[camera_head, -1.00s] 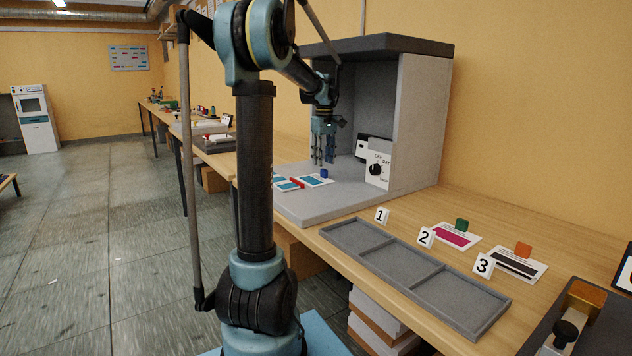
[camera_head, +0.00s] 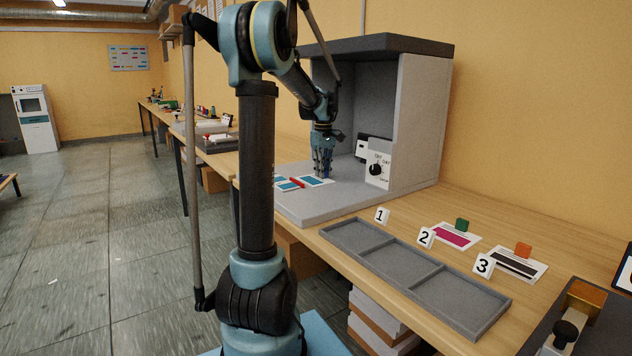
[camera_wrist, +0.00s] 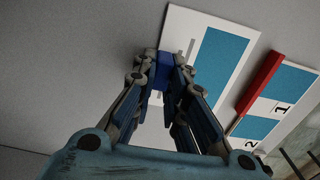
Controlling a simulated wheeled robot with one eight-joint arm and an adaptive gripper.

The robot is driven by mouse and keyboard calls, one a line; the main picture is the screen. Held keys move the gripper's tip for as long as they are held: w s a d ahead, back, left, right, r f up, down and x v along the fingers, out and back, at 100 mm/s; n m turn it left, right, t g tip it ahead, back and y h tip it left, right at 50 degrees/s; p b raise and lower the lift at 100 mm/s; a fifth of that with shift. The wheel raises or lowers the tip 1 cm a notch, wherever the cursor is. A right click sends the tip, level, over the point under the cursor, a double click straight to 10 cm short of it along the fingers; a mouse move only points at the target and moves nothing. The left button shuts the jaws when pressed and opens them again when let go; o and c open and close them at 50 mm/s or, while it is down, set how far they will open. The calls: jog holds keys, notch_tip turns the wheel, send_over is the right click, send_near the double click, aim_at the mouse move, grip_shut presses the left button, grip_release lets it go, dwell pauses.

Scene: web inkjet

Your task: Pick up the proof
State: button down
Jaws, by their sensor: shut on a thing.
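The proof (camera_head: 312,182) is a white card with a cyan-blue patch, lying on the floor of the grey viewing booth. It also shows in the wrist view (camera_wrist: 224,65). A blue block (camera_wrist: 163,70) stands on its edge area. My gripper (camera_head: 322,174) points down over the card, its fingers shut on the blue block, as the wrist view shows. The fingers hide most of the block in the head view. The card appears flat on the booth floor.
Beside the proof lie a red bar (camera_wrist: 260,82) and a card marked 1 and 2 (camera_wrist: 285,95). A grey three-part tray (camera_head: 415,277) is empty.

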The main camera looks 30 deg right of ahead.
notch_tip(320, 180, up, 10)
jog(key=shift+w, duration=0.1)
dwell(0.6)
